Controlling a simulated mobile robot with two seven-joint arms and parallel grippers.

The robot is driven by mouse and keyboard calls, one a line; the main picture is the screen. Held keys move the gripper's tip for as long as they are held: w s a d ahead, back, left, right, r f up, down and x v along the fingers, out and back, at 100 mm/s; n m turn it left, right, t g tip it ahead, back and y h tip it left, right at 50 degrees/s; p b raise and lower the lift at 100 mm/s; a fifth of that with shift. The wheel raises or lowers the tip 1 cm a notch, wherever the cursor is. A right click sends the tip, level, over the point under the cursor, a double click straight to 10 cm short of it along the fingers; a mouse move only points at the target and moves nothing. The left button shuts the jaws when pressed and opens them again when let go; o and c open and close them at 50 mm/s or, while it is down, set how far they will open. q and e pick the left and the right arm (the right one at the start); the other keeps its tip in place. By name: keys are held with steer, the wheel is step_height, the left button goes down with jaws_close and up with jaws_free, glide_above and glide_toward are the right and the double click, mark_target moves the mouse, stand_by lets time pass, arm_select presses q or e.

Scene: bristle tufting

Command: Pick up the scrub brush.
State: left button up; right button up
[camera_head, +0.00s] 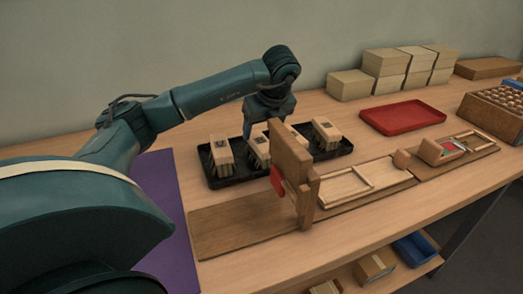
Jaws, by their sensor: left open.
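Several small wooden brush-like blocks with pale bristled sides sit on a black tray (228,184) at the table's centre-left. One scrub brush (221,156) stands at the tray's left, another brush (258,150) near its middle, and a third brush (326,133) at its right. I cannot tell which one the task means. My left gripper (266,122) is open and points down just above the middle brush. Its right fingertip is partly hidden by an upright wooden press (291,165). I cannot tell whether the fingers touch the brush. My right gripper is out of view.
The press stands on a long wooden board (235,222) in front of the tray, close to the gripper. Framed wooden jigs (365,180), a red tray (402,116), stacked pale boxes (385,63) and a studded crate (492,112) lie rightward. A purple mat (165,200) lies left.

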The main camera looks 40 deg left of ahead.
mark_target(260, 141)
arm_select(q)
steer(key=x, duration=0.7)
steer(key=shift+f, duration=0.4)
steer(key=c, duration=1.1)
